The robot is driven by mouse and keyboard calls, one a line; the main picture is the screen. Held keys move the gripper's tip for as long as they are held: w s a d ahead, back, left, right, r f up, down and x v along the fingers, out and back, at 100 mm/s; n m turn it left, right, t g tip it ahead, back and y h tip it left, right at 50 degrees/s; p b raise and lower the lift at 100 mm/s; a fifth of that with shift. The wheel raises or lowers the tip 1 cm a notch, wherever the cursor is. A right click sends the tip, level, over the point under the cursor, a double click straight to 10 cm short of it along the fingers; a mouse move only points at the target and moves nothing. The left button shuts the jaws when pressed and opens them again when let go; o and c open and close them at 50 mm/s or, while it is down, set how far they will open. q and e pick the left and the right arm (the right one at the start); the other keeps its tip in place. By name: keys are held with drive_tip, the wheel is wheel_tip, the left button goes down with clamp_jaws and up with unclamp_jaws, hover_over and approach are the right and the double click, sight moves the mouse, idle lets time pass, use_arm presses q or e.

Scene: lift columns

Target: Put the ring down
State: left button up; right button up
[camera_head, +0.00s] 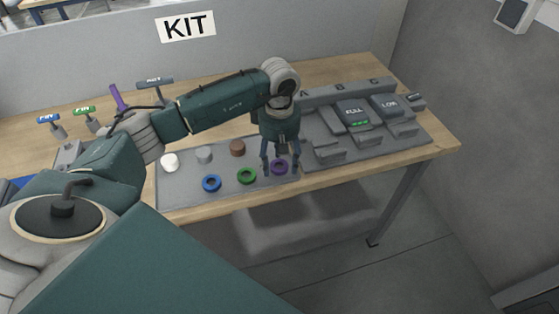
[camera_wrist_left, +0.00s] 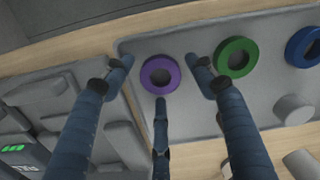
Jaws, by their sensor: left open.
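A purple ring (camera_head: 279,167) lies on the grey mat (camera_head: 222,197) at its right end, beside a green ring (camera_head: 246,175) and a blue ring (camera_head: 211,183). My left gripper (camera_head: 280,170) is open, with its fingers down around the purple ring. In the left wrist view the purple ring (camera_wrist_left: 160,75) sits between the spread fingertips, with a visible gap on each side. The green ring (camera_wrist_left: 236,57) is just right of one finger, and the blue ring (camera_wrist_left: 303,47) is at the right edge. My right gripper is not in view.
White, grey and brown cylinders (camera_head: 237,148) stand behind the rings. A grey tray with chargers (camera_head: 352,112) marked FULL and LOW is to the right. Coloured-handled tools (camera_head: 85,112) stand at the back left. A KIT sign (camera_head: 186,26) is on the wall panel.

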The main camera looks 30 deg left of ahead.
use_arm(q)
drive_tip(key=shift+r, duration=0.1)
drive_tip(key=shift+r+p, duration=0.25)
drive_tip(key=shift+p, duration=0.05)
wheel_tip(320, 180, up, 12)
drive_tip(key=b, duration=0.3)
drive_tip(key=shift+f, duration=0.15)
